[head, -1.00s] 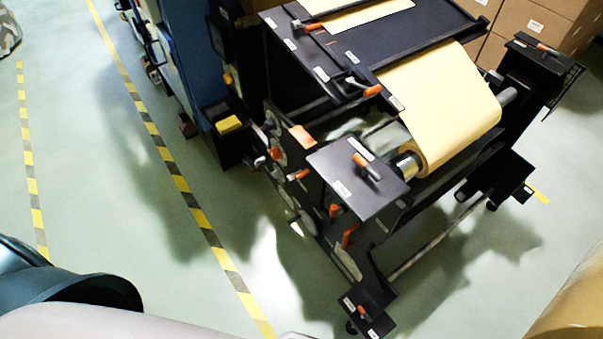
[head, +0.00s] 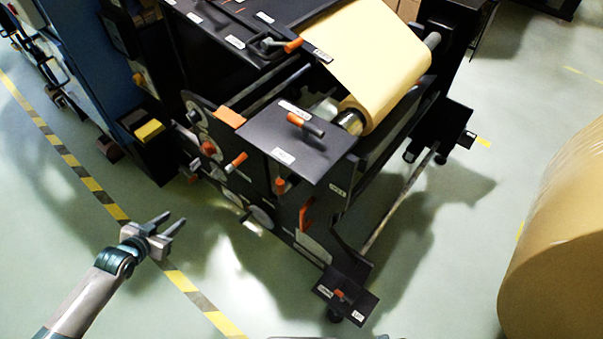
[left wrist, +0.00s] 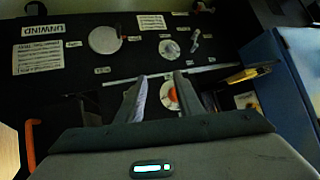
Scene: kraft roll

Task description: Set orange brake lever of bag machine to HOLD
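The black bag machine (head: 225,180) stands in the middle of the head view with a kraft roll (head: 375,60) on it. Several orange levers show: one on the side panel (head: 306,214), one pointing outward (head: 236,162), and one on the top plate (head: 305,124). Their labels are too small to read, so I cannot tell which is the brake lever. My left gripper (head: 168,226) is open and empty, apart from the machine, to its left. In the left wrist view its two fingers (left wrist: 160,95) are spread before the panel marked UNWIND (left wrist: 43,33). An orange handle (left wrist: 31,145) is at the left there.
A large kraft roll (head: 560,240) stands at the right. A blue cabinet (head: 85,60) is at the upper left. Yellow-black tape (head: 90,183) runs along the floor. A low foot plate (head: 345,297) juts from the machine's front. The floor at the left is clear.

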